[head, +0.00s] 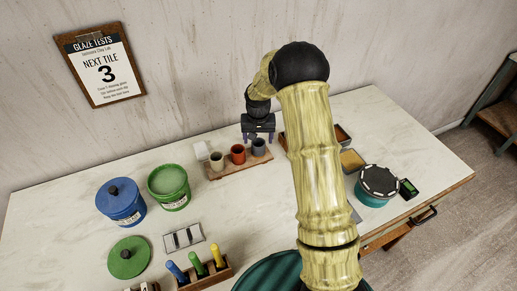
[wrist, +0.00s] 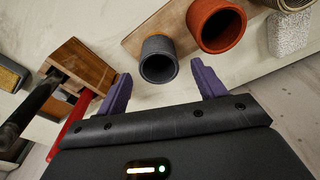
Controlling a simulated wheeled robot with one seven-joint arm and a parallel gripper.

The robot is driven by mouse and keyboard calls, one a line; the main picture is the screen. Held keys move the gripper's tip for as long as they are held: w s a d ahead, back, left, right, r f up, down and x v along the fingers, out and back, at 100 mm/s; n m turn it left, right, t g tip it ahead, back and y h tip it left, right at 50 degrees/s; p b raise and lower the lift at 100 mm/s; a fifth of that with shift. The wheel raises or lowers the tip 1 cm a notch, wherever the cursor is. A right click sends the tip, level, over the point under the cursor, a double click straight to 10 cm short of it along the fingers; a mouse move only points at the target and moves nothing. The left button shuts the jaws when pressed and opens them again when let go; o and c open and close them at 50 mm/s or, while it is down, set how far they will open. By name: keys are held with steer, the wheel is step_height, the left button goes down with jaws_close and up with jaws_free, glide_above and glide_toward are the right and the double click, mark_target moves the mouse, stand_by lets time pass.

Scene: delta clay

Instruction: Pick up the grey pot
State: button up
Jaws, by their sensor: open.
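The grey pot (head: 259,147) stands on a wooden board (head: 240,167) on the table, at the right end of a short row. In the wrist view the grey pot (wrist: 158,60) shows its open dark mouth. My gripper (head: 258,134) is open above the pot. In the wrist view its purple fingers (wrist: 160,82) are spread, one on each side of the pot's near side. The pot lies just beyond the fingertips, and no contact shows.
An orange-red pot (head: 238,154) stands close beside the grey pot, then a pale pot (head: 217,161) and a white block (head: 202,151). A wooden box (wrist: 82,65) with a dark handle and a red handle lies left in the wrist view. Blue (head: 121,202) and green (head: 169,187) buckets stand left.

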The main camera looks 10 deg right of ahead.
mark_target(258, 145)
steer(key=shift+w+d+f+p, duration=0.15)
steer(key=shift+f+p, duration=0.35)
steer(key=shift+f, duration=0.8)
steer(key=shift+w+a+f+p, duration=0.1)
steer(key=shift+f+p, duration=0.4)
steer(key=shift+f, duration=0.75)
steer(key=c, duration=1.1)
steer(key=shift+r, duration=0.1)
step_height(258, 145, up, 10)
steer(key=b, duration=0.2)
